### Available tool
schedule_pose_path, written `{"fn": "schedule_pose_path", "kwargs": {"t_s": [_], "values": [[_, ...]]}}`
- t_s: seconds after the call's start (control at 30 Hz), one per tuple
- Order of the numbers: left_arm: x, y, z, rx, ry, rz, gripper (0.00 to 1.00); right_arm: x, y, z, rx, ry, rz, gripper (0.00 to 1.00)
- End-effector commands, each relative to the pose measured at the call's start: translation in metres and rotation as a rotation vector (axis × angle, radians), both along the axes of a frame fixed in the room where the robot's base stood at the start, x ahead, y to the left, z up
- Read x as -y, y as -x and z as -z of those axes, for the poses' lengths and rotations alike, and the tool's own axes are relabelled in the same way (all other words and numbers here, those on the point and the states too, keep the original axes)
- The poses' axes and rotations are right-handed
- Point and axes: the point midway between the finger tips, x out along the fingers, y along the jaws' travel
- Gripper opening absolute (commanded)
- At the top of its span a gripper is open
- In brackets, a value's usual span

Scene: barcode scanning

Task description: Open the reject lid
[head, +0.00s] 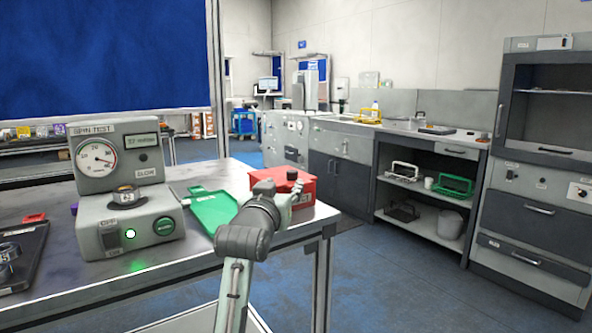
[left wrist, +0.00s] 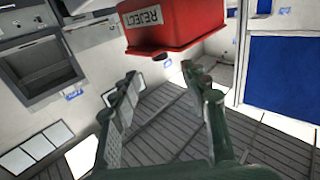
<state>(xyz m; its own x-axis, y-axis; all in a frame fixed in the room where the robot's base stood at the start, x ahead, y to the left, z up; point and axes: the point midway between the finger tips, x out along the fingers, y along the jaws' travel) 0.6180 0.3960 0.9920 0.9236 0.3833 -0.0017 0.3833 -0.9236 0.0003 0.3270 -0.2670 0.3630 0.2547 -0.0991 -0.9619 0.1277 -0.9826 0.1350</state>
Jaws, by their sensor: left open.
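The red reject box (head: 308,184) stands near the right end of the metal table. A dark round knob (head: 292,174) sits on its top, and the lid looks closed. My left gripper (head: 296,192) is at the box's near side, overlapping part of it in the head view; contact cannot be told. In the left wrist view the box (left wrist: 185,28), with its white REJECT label, hangs tilted at the top of the picture. The open, empty fingers of my left gripper (left wrist: 162,88) point towards it, with a gap between them. My right gripper is not in view.
A green tray (head: 212,210) lies left of the box on the table (head: 165,262). The grey spin-test machine (head: 118,180) and a dark tray (head: 38,240) stand further left. Beyond the table's right edge is open blue floor, then cabinets and shelves.

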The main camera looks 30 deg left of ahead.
Motion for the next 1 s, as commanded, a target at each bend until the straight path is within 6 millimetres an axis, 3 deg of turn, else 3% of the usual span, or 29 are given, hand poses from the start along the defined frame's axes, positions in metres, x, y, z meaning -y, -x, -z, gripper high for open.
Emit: {"fn": "schedule_pose_path", "kwargs": {"t_s": [0.23, 0.5, 0.7, 1.0], "values": [[-0.003, -0.007, 0.0, -0.001, 0.0, 0.0, 0.46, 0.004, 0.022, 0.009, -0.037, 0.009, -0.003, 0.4], [-0.019, -0.047, -0.001, -0.002, 0.001, 0.0, 0.46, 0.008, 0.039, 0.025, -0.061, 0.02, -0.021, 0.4], [-0.028, -0.068, 0.0, 0.0, 0.0, 0.0, 0.46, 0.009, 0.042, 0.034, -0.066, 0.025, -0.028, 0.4], [-0.03, -0.072, 0.001, -0.001, 0.0, 0.0, 0.46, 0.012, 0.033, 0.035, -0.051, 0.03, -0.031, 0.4]]}}
